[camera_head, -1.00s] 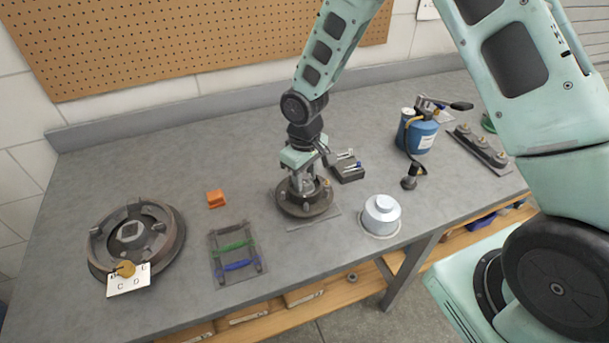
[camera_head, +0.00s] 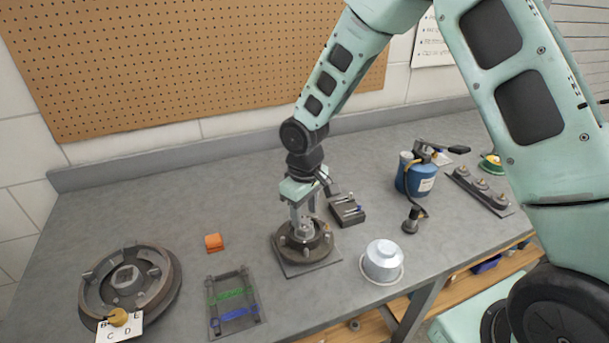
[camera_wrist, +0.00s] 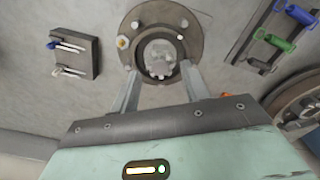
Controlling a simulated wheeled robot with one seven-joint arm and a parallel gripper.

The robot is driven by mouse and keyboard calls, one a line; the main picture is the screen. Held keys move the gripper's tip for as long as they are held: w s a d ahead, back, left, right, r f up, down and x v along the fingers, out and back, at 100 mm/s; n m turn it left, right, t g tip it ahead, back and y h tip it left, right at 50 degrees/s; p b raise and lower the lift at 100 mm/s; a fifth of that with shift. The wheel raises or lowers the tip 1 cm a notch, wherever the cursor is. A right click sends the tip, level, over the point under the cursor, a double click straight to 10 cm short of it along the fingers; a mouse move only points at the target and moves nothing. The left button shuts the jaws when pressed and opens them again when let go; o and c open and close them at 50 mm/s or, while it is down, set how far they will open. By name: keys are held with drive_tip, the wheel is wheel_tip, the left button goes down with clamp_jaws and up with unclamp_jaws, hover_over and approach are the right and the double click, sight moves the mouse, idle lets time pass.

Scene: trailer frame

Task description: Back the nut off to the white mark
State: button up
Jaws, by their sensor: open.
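A dark round hub (camera_head: 290,257) with several studs stands on a flat plate (camera_head: 296,270) on the bench. In the wrist view the hub (camera_wrist: 203,45) shows a pale, rough centre piece (camera_wrist: 160,57), which seems to be the nut. A small whitish spot shows at its lower edge; I cannot tell whether it is the white mark. A brass-coloured piece (camera_wrist: 122,42) sits on the hub's left side. My gripper (camera_head: 303,230) points down over the hub. In the wrist view its open fingers (camera_wrist: 162,70) are on either side of the centre; contact is unclear.
A dark block with small tools (camera_head: 347,211) stands close behind right of the hub, a silver cap (camera_head: 383,260) to its right. A blue canister (camera_head: 416,178) is farther right. An orange block (camera_head: 214,242), a strap rack (camera_head: 215,323) and a large drum (camera_head: 165,300) are left.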

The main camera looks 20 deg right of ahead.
wheel_tip(320, 180, up, 14)
drive_tip(key=b, duration=0.1)
idle(0.5)
